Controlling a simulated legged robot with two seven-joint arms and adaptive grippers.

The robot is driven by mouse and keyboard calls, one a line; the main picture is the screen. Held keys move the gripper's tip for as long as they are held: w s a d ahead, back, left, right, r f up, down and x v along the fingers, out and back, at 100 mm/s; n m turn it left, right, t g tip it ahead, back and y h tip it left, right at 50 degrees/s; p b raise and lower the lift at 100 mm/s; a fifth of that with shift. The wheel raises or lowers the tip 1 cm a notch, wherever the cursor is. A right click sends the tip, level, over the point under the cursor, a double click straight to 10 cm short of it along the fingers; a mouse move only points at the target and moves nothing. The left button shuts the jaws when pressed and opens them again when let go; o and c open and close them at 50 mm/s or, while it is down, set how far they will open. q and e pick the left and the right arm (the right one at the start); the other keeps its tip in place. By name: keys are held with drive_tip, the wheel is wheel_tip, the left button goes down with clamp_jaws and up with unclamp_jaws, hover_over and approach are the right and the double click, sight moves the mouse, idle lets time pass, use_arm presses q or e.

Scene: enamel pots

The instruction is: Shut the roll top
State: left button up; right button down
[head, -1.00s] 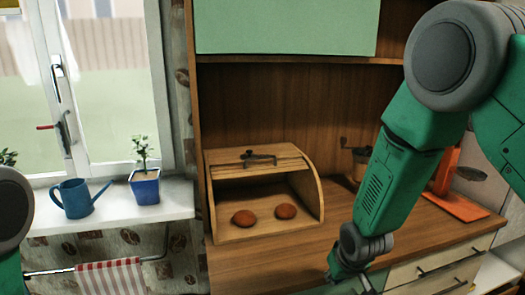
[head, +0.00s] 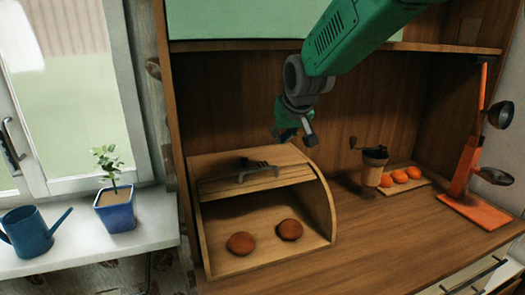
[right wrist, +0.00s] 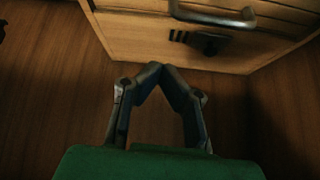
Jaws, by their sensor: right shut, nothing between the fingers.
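The wooden bread box (head: 325,205) stands on the counter with its roll top (head: 222,187) raised. Its front is open and two brown buns (head: 240,243) (head: 289,229) lie inside. A dark handle (head: 258,172) sits on the roll top's slatted front edge. My right gripper (head: 296,138) is above the box, just behind and right of the handle, apart from it. In the right wrist view the fingers (right wrist: 160,68) meet at the tips and hold nothing. My left gripper is out of view.
A coffee grinder (head: 374,165), a board with orange fruits (head: 400,175) and an orange juicer stand (head: 467,165) are right of the box. The cabinet's shelf (head: 440,46) is overhead. A blue watering can (head: 28,230) and potted plant (head: 116,210) stand on the windowsill.

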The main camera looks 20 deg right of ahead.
drive_tip(key=shift+w+a+r, duration=0.25)
drive_tip(key=shift+w+r, duration=0.1)
drive_tip(key=shift+r, duration=0.25)
drive_tip(key=shift+a+f, duration=0.2)
drive_tip(key=shift+f, duration=0.15)
hover_over(274, 175)
drive_tip(key=w, duration=0.4)
wheel_tip(274, 175, down, 7)
drive_tip(key=shift+d+r+p, duration=0.15)
drive_tip(key=shift+r+p, duration=0.05)
drive_tip(key=shift+p, duration=0.1)
drive_tip(key=s, duration=0.2)
drive_tip(key=s+f, duration=0.1)
drive_tip(key=shift+s+d, duration=0.1)
drive_tip(key=shift+s, duration=0.25)
drive_tip(key=shift+s+a, duration=0.15)
drive_tip(key=shift+a, duration=0.25)
drive_tip(key=shift+s+d, duration=0.1)
